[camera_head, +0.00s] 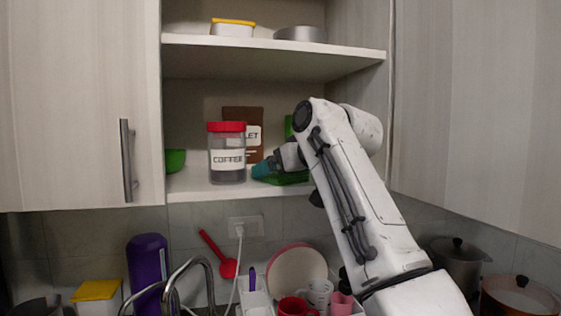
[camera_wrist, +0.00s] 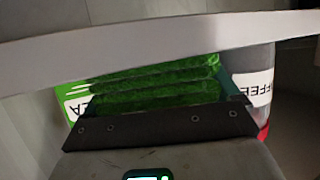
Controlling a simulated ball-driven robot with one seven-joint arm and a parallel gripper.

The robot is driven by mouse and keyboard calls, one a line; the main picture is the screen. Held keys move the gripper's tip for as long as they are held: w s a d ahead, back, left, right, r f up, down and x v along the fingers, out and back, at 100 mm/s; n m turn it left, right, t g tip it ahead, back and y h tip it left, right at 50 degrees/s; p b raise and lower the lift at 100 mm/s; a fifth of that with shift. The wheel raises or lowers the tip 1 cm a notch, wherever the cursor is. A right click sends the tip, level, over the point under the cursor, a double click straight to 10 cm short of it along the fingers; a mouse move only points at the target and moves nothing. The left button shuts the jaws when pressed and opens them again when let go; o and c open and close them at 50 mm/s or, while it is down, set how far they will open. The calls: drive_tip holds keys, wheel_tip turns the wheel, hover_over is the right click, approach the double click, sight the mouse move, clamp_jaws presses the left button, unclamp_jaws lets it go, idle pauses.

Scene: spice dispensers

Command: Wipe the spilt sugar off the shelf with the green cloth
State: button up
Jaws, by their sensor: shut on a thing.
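The green cloth (camera_head: 291,178) is at the lower shelf, partly hidden by my arm. In the wrist view the cloth (camera_wrist: 155,88) shows as several bunched green folds at my jaws. My gripper (camera_head: 266,168), with teal fingertips, is shut on the cloth low over the lower shelf (camera_head: 215,192), just right of the coffee jar. I cannot tell how firmly the cloth touches the shelf. No spilt sugar can be made out on the pale shelf surface.
The red-lidded coffee jar (camera_head: 227,155) stands close left of my gripper. A brown packet (camera_head: 240,115) and a green pack (camera_wrist: 75,100) stand behind. A green bowl (camera_head: 175,160) is far left. The upper shelf (camera_head: 270,45) is overhead; open cabinet doors flank the shelf.

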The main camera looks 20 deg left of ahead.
drive_tip(key=shift+w, duration=0.1)
drive_tip(key=shift+p, duration=0.3)
drive_tip(key=d+p, duration=0.1)
drive_tip(key=w+d+p, duration=0.1)
drive_tip(key=shift+w+d+f+p, duration=0.1)
drive_tip(key=shift+w+p, duration=0.15)
drive_tip(key=shift+p, duration=0.05)
drive_tip(key=shift+w+d+f, duration=0.1)
drive_tip(key=shift+f, duration=0.1)
